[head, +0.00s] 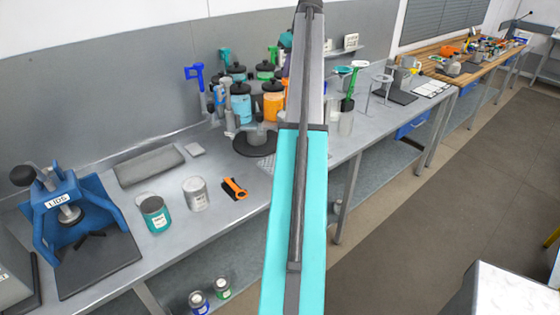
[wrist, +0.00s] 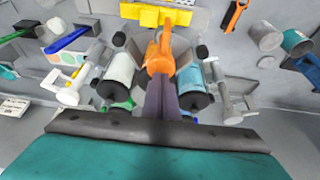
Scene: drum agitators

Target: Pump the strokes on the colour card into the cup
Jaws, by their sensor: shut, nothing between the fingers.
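The paint drums stand in a cluster; a blue drum (head: 240,107) and an orange drum (head: 272,105) face me in the head view, with a blue pump handle (head: 195,74) to their left. A grey cup-like piece (head: 257,136) sits by the dark round base below them; I cannot tell if it is the cup. In the wrist view a pale panel with coloured spots (wrist: 60,55), perhaps the colour card, lies at left. My gripper (wrist: 163,100) appears shut and empty between a white drum (wrist: 119,72) and a pale-blue drum (wrist: 190,76); its tips are hard to tell apart.
My teal arm covers the middle of the head view.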

